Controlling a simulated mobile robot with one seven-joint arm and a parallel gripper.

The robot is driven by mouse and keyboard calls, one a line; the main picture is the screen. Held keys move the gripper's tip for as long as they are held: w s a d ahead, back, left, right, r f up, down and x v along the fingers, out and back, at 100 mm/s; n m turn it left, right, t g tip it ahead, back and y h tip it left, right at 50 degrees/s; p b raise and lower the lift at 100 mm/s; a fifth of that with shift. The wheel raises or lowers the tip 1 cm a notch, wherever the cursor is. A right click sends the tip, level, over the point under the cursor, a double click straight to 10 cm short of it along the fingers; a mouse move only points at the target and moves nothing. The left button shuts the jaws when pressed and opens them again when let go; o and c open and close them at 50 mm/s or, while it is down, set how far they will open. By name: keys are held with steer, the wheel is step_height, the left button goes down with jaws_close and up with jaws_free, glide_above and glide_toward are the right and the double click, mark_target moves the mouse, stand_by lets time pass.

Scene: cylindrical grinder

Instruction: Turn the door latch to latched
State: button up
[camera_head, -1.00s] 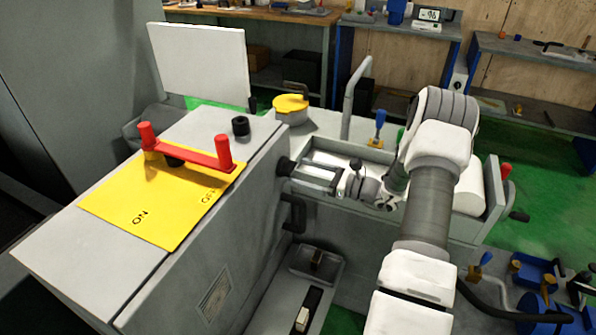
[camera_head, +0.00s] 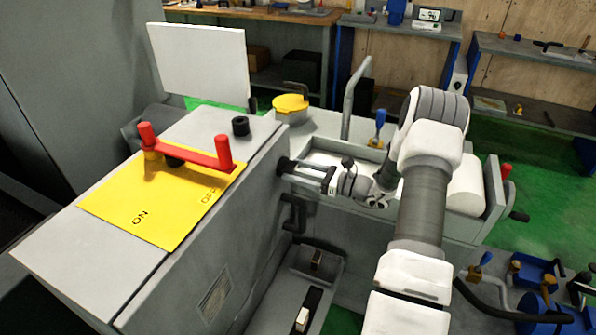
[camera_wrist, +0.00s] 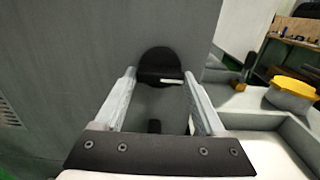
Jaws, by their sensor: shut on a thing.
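The door latch is a dark round knob with a crossbar on the grey cabinet's side face; in the wrist view (camera_wrist: 158,60) it sits between my fingertips, and in the head view (camera_head: 284,165) only a small dark part shows. My gripper (camera_head: 303,171) reaches it from the right, its fingers pointing left at the cabinet. In the wrist view my gripper (camera_wrist: 160,77) has one pale finger on each side of the latch and is shut on it. The fingers hide part of the latch, and I cannot read any latch marking.
A dark handle (camera_head: 293,213) juts from the same face below my gripper. A yellow ON/OFF plate (camera_head: 150,205) with a red-ended lever (camera_head: 195,152) lies on the cabinet top.

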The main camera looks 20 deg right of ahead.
steer(key=shift+f+n+b, duration=0.1)
steer(key=shift+n+b, duration=0.2)
steer(key=shift+b, duration=0.1)
steer(key=n+b, duration=1.7)
steer(key=b, duration=0.2)
steer(key=shift+n, duration=0.3)
steer(key=o, duration=1.3)
steer(key=shift+o, duration=0.2)
steer(key=shift+s+d, duration=0.1)
steer(key=p+v, duration=0.3)
steer(key=v, duration=1.4)
